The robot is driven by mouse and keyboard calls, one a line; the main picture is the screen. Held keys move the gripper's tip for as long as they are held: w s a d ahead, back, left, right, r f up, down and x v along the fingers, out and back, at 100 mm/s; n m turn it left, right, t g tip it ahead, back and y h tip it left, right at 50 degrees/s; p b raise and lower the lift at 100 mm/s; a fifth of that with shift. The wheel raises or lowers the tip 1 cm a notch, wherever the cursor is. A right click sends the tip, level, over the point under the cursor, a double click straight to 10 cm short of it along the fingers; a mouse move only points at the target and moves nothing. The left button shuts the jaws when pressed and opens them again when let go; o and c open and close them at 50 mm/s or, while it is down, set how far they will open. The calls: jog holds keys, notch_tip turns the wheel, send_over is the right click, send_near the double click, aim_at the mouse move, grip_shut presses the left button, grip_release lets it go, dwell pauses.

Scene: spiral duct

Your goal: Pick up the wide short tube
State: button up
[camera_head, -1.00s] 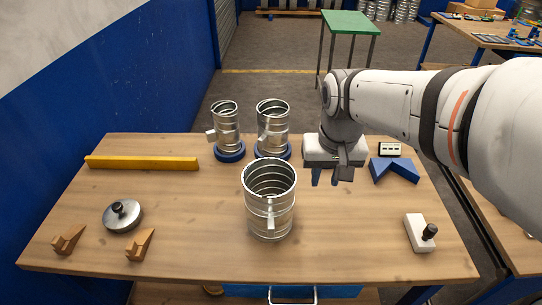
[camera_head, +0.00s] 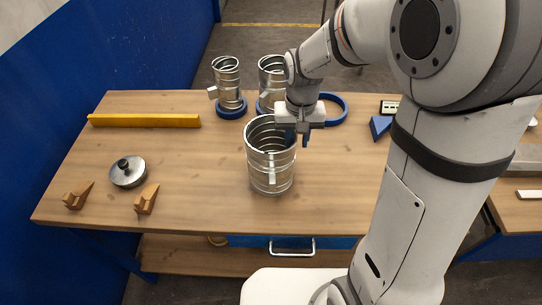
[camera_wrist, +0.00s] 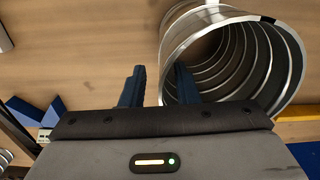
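The wide short tube (camera_head: 271,172), a ribbed silver metal cylinder with a small tab on its side, stands upright on the wooden table (camera_head: 205,180). It also shows in the wrist view (camera_wrist: 275,60), where I look into its open end. My gripper (camera_head: 298,138) is open and points down at the tube's right rim. In the wrist view one finger of my gripper (camera_wrist: 158,88) overlaps the tube's opening and the other is outside, with the wall between them. I cannot tell how deep the inner finger sits or whether either finger touches the wall.
Two narrower tubes (camera_head: 227,80) (camera_head: 271,78) stand behind, with blue rings at their bases. An empty blue ring (camera_head: 335,109) lies behind my gripper. A yellow bar (camera_head: 145,120), a round metal lid (camera_head: 128,172) and two wooden wedges (camera_head: 146,199) (camera_head: 77,196) are on the left.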

jog(key=shift+f, duration=0.4)
jog(key=shift+c, duration=0.2)
grip_shut()
dwell(0.9)
